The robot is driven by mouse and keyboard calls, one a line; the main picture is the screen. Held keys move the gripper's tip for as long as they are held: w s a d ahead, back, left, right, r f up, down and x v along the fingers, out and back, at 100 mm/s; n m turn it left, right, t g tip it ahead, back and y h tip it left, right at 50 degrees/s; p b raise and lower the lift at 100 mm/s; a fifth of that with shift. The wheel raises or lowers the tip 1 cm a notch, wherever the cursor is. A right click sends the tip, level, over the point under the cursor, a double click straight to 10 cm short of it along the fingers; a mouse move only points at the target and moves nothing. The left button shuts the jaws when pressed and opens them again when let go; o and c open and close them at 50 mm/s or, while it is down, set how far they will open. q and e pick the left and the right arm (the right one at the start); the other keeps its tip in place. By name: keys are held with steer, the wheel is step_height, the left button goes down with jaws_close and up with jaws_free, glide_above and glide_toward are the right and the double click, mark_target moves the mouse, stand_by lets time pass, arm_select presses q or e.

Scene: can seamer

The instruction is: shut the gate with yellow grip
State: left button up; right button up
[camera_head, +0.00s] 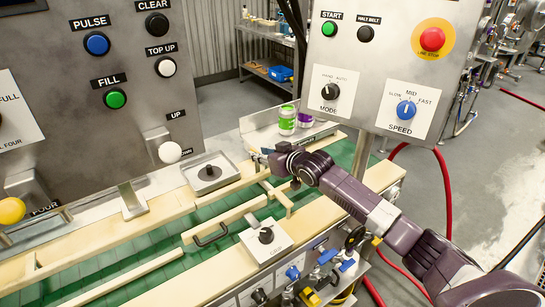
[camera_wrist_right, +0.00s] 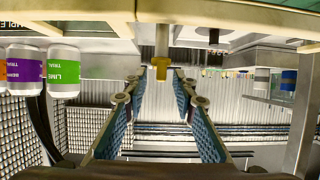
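My right gripper (camera_head: 270,156) reaches in from the right over the green conveyor belt, near the cream guide rails. In the right wrist view its two blue-lined fingers (camera_wrist_right: 160,88) stand apart with open space between them. In the head view the yellow grip is not clearly visible near the gripper. A short cream bar (camera_head: 279,197) lies across the lane just below the gripper; I cannot tell whether it is the gate. My left gripper is not in view.
A green-labelled can (camera_head: 288,120) and a purple-labelled can (camera_head: 306,117) stand beyond the gripper; the green one also shows in the wrist view (camera_wrist_right: 63,71). The control panel (camera_head: 385,70) hangs close above my right arm. A black handle (camera_head: 211,236) sits on the near rail.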

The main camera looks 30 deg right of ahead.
steer(key=v, duration=1)
steer(key=shift+s, duration=0.2)
steer(key=shift+d, duration=0.1)
